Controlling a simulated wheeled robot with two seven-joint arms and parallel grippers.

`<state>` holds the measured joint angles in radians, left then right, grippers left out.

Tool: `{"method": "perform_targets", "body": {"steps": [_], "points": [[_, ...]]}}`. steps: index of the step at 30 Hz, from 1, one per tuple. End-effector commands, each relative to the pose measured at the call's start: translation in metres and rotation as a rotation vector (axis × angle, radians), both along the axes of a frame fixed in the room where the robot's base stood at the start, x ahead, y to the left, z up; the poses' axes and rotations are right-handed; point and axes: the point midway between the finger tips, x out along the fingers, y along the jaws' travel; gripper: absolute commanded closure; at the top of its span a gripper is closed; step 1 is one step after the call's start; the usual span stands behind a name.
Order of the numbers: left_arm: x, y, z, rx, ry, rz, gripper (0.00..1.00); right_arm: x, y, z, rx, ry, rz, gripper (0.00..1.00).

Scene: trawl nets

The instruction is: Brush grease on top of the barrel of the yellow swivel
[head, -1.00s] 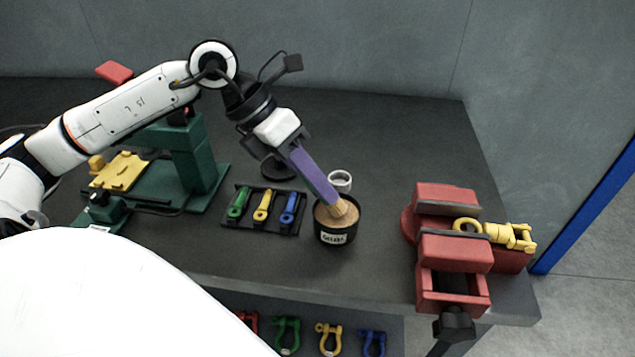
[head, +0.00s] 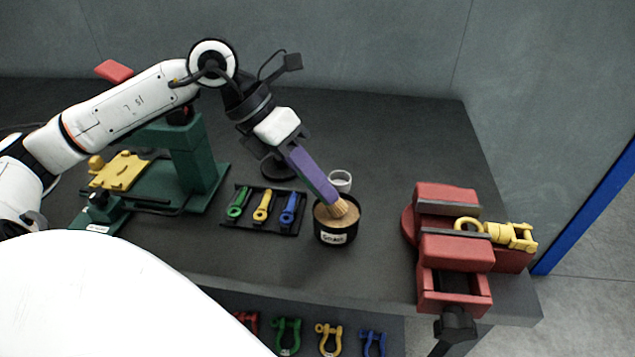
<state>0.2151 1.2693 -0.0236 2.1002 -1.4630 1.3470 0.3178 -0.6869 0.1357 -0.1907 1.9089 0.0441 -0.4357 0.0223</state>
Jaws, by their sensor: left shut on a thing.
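The yellow swivel (head: 500,235) is clamped in the red vise (head: 446,240) at the right of the bench. Its eye lies between the jaws and its barrel sticks out to the right. My left gripper (head: 294,148) is shut on the purple handle of a brush (head: 314,176). The brush tilts down to the right, and its bristles are at the tan grease in the black pot (head: 336,234). How deep the bristles sit is hard to tell. My right gripper is not in view.
A black tray (head: 262,226) with green, yellow and blue tools lies left of the pot. A green press-like stand (head: 190,160) is further left. A white ring (head: 341,181) is behind the pot. Several shackles (head: 287,335) sit below the bench's front edge. The bench between pot and vise is clear.

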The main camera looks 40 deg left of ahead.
Motion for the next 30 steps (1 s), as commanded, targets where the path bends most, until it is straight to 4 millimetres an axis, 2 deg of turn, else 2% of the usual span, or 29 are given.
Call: {"method": "perform_targets", "body": {"steps": [16, 30], "points": [[-0.002, 0.0, -0.001, 0.003, 0.01, -0.002, 1.0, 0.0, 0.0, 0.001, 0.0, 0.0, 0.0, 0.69], [-0.001, 0.0, 0.037, 0.003, 0.003, -0.001, 1.0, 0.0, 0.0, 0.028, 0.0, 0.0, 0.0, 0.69]]}}
